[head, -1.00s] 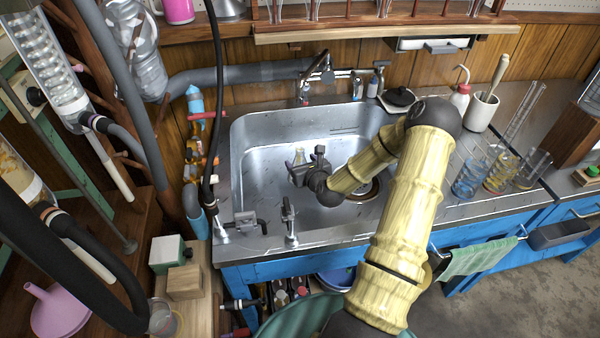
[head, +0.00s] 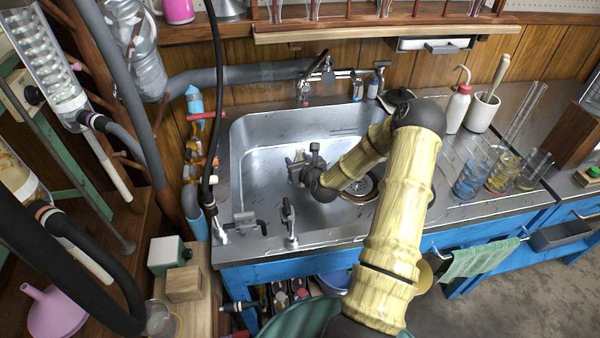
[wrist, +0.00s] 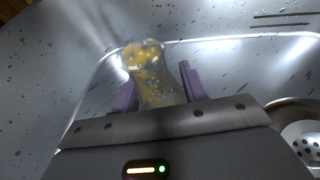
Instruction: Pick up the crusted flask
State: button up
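The crusted flask (wrist: 157,85) is clear glass with yellow crust inside its neck and body. In the wrist view it is between the two purple fingers of my gripper (wrist: 160,88), its mouth towards the top of the picture. The fingers are spread about as wide as the flask; whether they press on it is not clear. In the head view my gripper (head: 298,166) is low inside the sink, left of the drain, and mostly hides the flask.
The steel sink (head: 255,150) surrounds my gripper, with its drain (head: 361,187) to the right. The faucet (head: 318,72) rises at the back rim. Glass beakers (head: 468,178) and a wash bottle (head: 457,108) stand on the right counter. The sink floor around the flask looks clear.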

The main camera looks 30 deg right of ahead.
jog(key=c, duration=0.4)
jog(key=shift+r, duration=0.15)
jog(key=shift+r+p, duration=1.3)
jog(key=shift+r, duration=3.55)
